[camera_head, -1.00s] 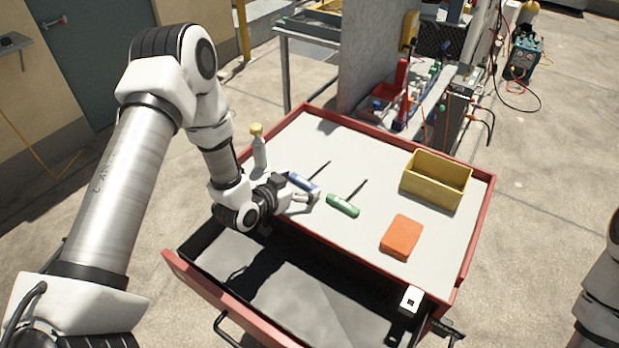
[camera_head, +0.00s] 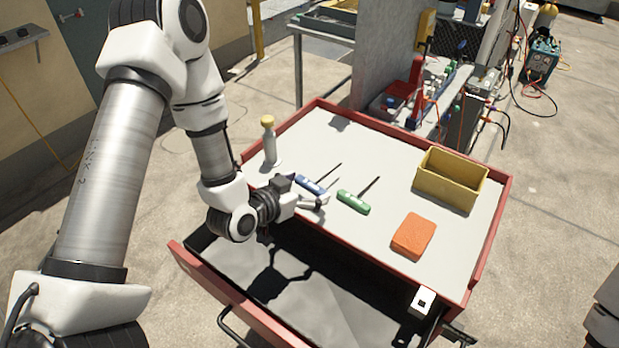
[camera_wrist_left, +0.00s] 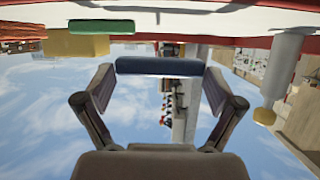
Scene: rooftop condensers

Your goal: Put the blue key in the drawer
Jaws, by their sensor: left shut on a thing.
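The blue key (camera_head: 310,186), a blue handle with a thin dark shaft, is at the cart top's near-left part. My left gripper (camera_head: 318,200) reaches over the cart's near edge and is shut on the blue handle. In the left wrist view, the blue handle (camera_wrist_left: 160,66) spans between the two fingertips. The head view does not show clearly whether it touches the cart top. The drawer (camera_head: 225,303) is pulled open below the cart top, with a dark, shadowed inside. My right gripper is out of view; only part of my right arm shows at the right edge.
A green-handled tool (camera_head: 353,202) lies just right of the blue key. An orange block (camera_head: 413,236) and a yellow bin (camera_head: 450,195) stand farther right. A yellow-topped white bottle (camera_head: 269,145) stands at the left edge.

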